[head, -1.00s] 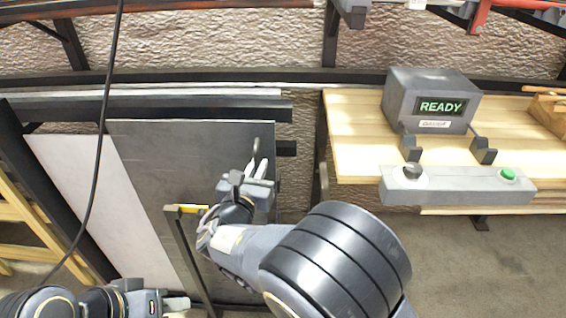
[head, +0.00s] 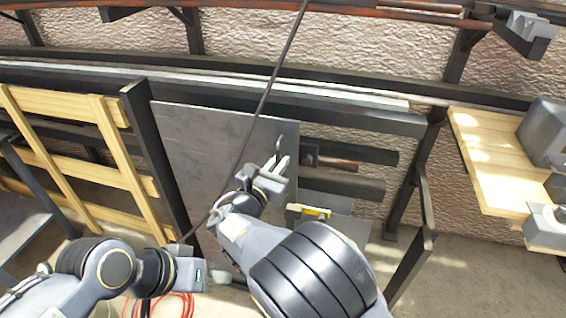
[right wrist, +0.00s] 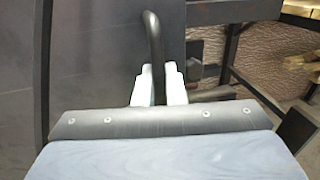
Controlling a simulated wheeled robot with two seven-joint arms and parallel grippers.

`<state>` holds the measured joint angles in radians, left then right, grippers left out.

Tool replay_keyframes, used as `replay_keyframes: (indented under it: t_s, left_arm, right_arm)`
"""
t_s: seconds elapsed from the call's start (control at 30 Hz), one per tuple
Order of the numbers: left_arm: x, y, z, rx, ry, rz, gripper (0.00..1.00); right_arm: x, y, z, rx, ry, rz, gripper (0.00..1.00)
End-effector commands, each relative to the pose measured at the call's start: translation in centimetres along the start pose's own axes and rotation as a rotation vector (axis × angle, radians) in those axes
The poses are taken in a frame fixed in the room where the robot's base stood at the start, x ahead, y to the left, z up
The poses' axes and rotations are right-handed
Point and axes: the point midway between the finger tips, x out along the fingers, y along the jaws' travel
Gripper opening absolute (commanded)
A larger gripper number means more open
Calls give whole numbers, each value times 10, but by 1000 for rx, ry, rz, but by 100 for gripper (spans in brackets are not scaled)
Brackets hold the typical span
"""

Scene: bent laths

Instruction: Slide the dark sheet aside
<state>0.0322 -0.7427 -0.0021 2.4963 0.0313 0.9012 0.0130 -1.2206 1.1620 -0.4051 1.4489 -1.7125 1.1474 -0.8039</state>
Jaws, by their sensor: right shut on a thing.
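The dark sheet (head: 200,150) stands upright in the black rack, against its left post (head: 155,160). A curved dark handle (right wrist: 153,45) sticks out near its right edge and also shows in the head view (head: 279,145). My right gripper (head: 277,167) is shut on this handle; the right wrist view shows its two pale fingers (right wrist: 160,85) on either side of the bar. My right arm hides the lower right of the sheet. My left gripper (head: 222,277) is low in front of the sheet, apart from the handle; its jaw opening is unclear.
Right of the sheet, dark rack rails (head: 345,185) are exposed, with a yellow-tipped part (head: 315,211) nearby. A wooden bench (head: 485,160) with a grey box (head: 545,130) stands at right. A wooden frame (head: 75,165) is at left. A black cable crosses the view.

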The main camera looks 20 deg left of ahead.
Motion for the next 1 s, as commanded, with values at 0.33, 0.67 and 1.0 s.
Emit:
replay_keyframes:
  t_s: [0.33,0.67,1.0]
  left_arm:
    - [-1,0,0,0,0,0,36]
    - [-1,0,0,0,0,0,36]
    - [-5,2,-2,0,0,0,36]
  right_arm:
    - [-2,4,0,0,0,3,0]
    - [-1,3,0,0,0,1,25]
    - [0,2,6,1,0,-1,25]
